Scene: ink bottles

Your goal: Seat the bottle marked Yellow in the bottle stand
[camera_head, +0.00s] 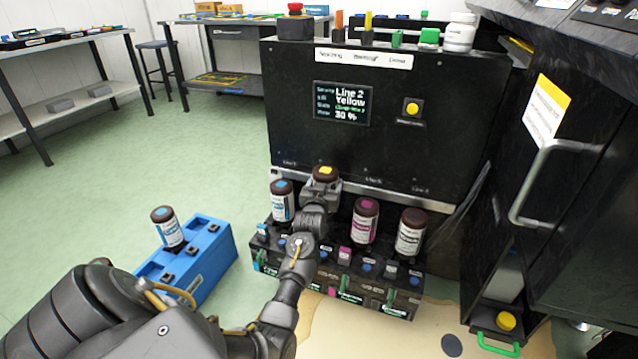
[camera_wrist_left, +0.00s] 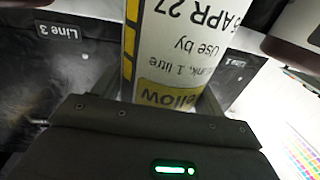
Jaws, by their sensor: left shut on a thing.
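The Yellow bottle (camera_head: 325,171) has a brown cap with a yellow top and stands roughly upright between the cyan and magenta bottles. In the left wrist view its white label (camera_wrist_left: 180,60) reads "Yellow", upside down. My left gripper (camera_head: 320,186) is shut on it and hides its lower part in the head view. The black bottle stand (camera_head: 345,285) is below, in front of the machine. It holds a cyan bottle (camera_head: 283,204), a magenta bottle (camera_head: 364,225) and a black-marked bottle (camera_head: 410,236). Whether the Yellow bottle touches the stand is hidden. My right gripper is not in view.
A blue carrier (camera_head: 206,262) with a cyan-topped bottle (camera_head: 167,228) stands on the floor at left. The black machine (camera_head: 380,130) rises close behind the stand; its screen reads "Line 2 Yellow". A cabinet (camera_head: 570,150) closes off the right.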

